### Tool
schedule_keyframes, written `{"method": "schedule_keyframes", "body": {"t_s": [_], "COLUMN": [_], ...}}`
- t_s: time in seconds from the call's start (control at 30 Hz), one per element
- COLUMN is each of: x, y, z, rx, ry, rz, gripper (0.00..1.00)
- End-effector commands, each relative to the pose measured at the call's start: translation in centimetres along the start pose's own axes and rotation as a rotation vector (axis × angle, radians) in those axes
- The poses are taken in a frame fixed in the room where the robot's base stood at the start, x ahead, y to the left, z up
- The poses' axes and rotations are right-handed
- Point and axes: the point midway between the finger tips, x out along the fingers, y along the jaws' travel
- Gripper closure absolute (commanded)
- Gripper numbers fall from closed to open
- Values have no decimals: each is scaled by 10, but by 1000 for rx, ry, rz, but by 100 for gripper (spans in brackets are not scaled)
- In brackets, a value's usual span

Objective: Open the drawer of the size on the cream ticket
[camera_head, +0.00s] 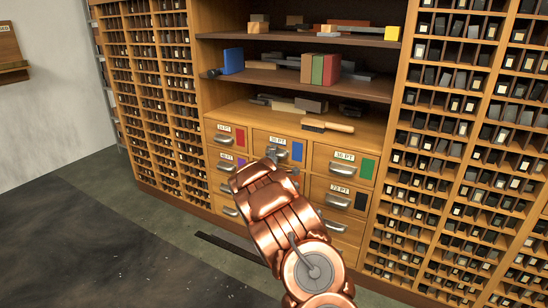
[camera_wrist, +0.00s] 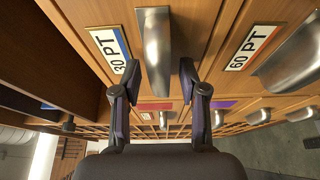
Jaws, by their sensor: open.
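The 30 PT drawer (camera_head: 263,137), with a blue swatch, is in the top middle of the drawer block and looks shut. Its label (camera_wrist: 108,50) and metal pull (camera_wrist: 155,50) are close in the wrist view. My gripper (camera_wrist: 158,65) is open, with one finger on each side of this pull in the picture. I see no contact. In the head view my gripper (camera_head: 283,158) is at this drawer's front, partly hidden by my copper arm. I cannot make out a cream ticket in either view.
Drawers marked 24 PT (camera_head: 224,130), 36 PT (camera_head: 344,156), 48 PT (camera_head: 226,157) and 72 PT (camera_head: 340,189) surround it. The 60 PT label (camera_wrist: 251,48) shows in the wrist view. A brush (camera_head: 328,126) lies on the ledge above. Type cases flank the drawers.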

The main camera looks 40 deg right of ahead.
Motion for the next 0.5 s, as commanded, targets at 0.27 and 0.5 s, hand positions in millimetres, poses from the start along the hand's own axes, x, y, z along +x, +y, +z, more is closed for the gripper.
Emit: {"method": "schedule_keyframes", "body": {"t_s": [0.27, 0.5], "x": [1, 1], "y": [0, 0], "z": [0, 0], "rx": [-1, -1], "ry": [0, 0], "rz": [-1, -1], "gripper": [57, 77]}}
